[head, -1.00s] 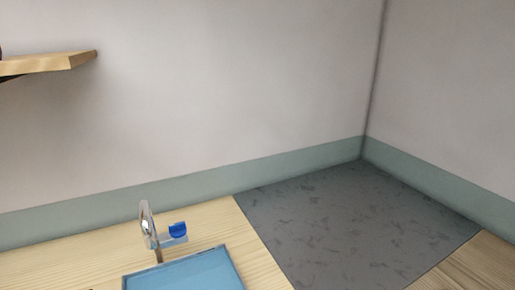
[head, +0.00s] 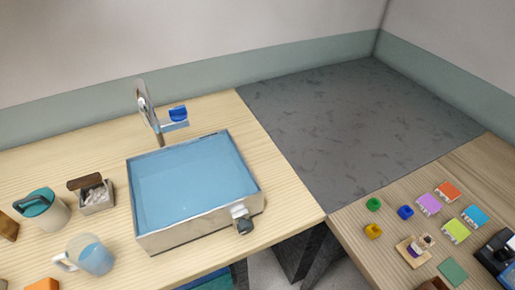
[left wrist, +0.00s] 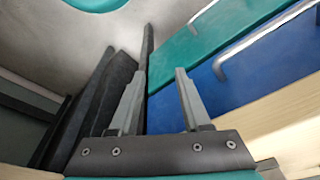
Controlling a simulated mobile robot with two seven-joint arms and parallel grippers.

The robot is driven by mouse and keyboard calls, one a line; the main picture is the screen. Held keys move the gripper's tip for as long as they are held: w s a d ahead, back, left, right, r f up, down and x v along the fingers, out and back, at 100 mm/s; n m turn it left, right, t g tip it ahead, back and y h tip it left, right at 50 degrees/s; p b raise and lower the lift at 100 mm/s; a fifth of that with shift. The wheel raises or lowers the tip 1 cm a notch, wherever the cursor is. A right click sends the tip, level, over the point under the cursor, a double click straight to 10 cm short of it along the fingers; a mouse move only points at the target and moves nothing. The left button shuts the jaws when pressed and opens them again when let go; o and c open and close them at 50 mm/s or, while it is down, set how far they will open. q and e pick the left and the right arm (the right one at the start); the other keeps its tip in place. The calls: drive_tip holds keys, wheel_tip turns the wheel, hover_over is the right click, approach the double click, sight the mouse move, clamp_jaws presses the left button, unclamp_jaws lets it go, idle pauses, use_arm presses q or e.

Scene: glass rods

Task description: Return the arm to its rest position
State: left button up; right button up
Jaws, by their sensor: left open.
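My left gripper (left wrist: 160,100) shows in the left wrist view with its two grey fingers apart and nothing between them. Beyond it are a teal panel and a blue panel with metal handles, and a wooden edge at the right. Neither of my arms shows in the head view, and my right gripper is not in view.
In the head view a water-filled basin (head: 195,238) with a tap (head: 148,110) stands on the wooden counter (head: 285,195). A jug (head: 90,256) and a teal-lidded pot (head: 50,218) stand left of it. Small coloured pieces, such as a green one (head: 374,204), lie on the right counter.

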use_arm(q)
drive_tip(key=s+a+f+b, duration=0.1)
drive_tip(key=s+f+b, duration=0.2)
drive_tip(key=f, duration=0.6)
drive_tip(key=s+a+f+g+b, duration=0.1)
drive_tip(key=s+f+b, duration=0.1)
drive_tip(key=s+f, duration=0.6)
drive_tip(key=s+a+f+b, duration=0.1)
drive_tip(key=s+f+b, duration=0.2)
drive_tip(key=f, duration=0.6)
drive_tip(key=s, duration=0.2)
drive_tip(key=shift+s+f+g+b, duration=0.3)
drive_tip(key=shift+s+f+b, duration=0.05)
drive_tip(key=shift+s, duration=0.05)
drive_tip(key=shift+s, duration=0.2)
